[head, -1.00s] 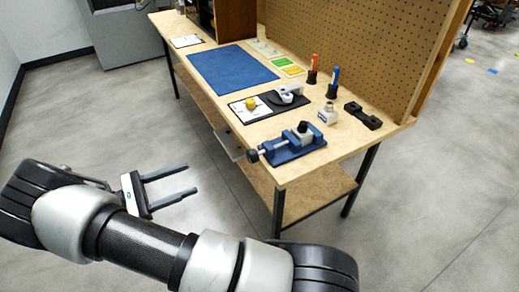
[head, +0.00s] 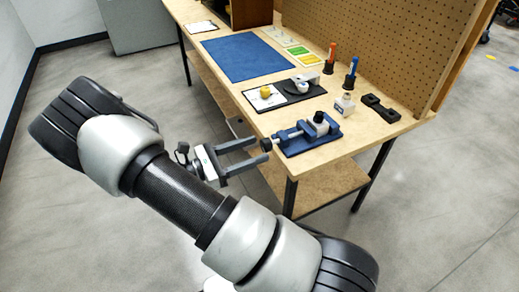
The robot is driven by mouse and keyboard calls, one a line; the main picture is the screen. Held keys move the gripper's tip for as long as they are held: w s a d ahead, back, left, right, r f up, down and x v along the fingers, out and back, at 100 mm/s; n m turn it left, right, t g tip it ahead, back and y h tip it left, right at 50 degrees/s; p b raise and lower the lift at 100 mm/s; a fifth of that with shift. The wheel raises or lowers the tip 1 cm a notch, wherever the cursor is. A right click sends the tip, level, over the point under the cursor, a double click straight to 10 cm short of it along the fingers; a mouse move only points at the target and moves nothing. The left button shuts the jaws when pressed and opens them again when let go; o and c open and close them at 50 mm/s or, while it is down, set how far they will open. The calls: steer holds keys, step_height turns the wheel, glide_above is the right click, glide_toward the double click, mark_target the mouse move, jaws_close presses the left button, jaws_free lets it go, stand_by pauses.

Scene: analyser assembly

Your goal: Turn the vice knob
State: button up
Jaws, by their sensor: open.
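The blue vice (head: 318,134) sits near the front corner of the workbench, with a white bottle-like piece with a dark top (head: 320,122) at its jaws. Its dark round knob (head: 266,145) sticks out past the bench's left edge on a metal screw. My gripper (head: 262,152) is open, with its two fingers pointing right toward the knob. The fingertips appear close to the knob in the picture. I cannot tell from this view whether they touch it or how the depths compare.
The bench top (head: 355,135) also holds a blue mat (head: 247,59), a dark tray with a white device (head: 304,86), a small white bottle (head: 344,104), marker stands (head: 349,80) and a black block (head: 381,108). A pegboard (head: 390,40) stands behind. The floor left of the bench is clear.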

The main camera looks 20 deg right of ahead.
steer(key=shift+d, duration=1.3)
steer(key=c, duration=1)
steer(key=shift+c, duration=0.2)
steer(key=shift+m, duration=0.4)
